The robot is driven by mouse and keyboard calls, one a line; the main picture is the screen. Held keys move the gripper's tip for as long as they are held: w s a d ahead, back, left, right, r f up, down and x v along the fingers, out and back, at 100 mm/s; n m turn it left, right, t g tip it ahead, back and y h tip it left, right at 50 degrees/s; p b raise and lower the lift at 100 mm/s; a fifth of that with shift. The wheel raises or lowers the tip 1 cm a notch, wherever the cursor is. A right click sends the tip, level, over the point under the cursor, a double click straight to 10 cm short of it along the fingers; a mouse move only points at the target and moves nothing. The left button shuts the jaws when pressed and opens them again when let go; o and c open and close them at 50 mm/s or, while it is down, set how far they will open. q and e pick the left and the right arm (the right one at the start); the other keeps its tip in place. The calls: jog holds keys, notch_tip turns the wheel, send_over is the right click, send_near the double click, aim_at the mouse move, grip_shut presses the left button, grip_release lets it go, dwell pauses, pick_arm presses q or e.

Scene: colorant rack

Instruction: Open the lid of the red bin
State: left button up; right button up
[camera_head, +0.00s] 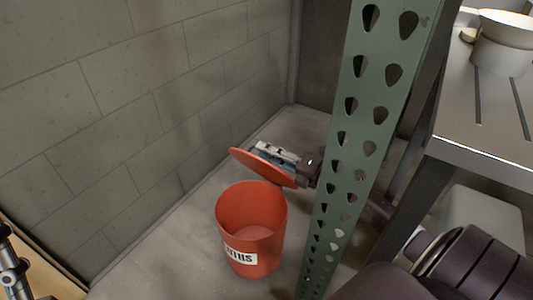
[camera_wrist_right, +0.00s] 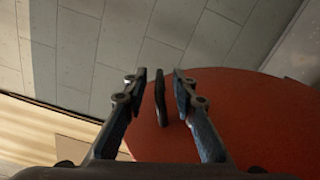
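The red bin (camera_head: 251,225) stands upright on the floor, with a partly hidden white label on its front. Its inside shows from above. The red lid (camera_head: 262,168) is tilted up above the bin's back rim, clear of most of the opening. In the right wrist view the lid (camera_wrist_right: 240,115) fills the lower right, with a thin dark handle (camera_wrist_right: 160,80) standing on it. My right gripper (camera_head: 277,152) is behind the lid. Its two fingers (camera_wrist_right: 160,78) stand on either side of the handle, with visible gaps. Part of my left gripper (camera_head: 12,265) shows at the lower left edge; its fingertips are unclear.
A green perforated post (camera_head: 352,150) stands just right of the bin and hides part of my right arm. A block wall (camera_head: 130,110) rises on the left. A metal table (camera_head: 480,145) with a pale container (camera_head: 503,45) is at the right. Floor left of the bin is clear.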

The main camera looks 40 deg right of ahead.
jog(key=shift+c, duration=0.5)
grip_shut()
jog(key=shift+w, duration=0.1)
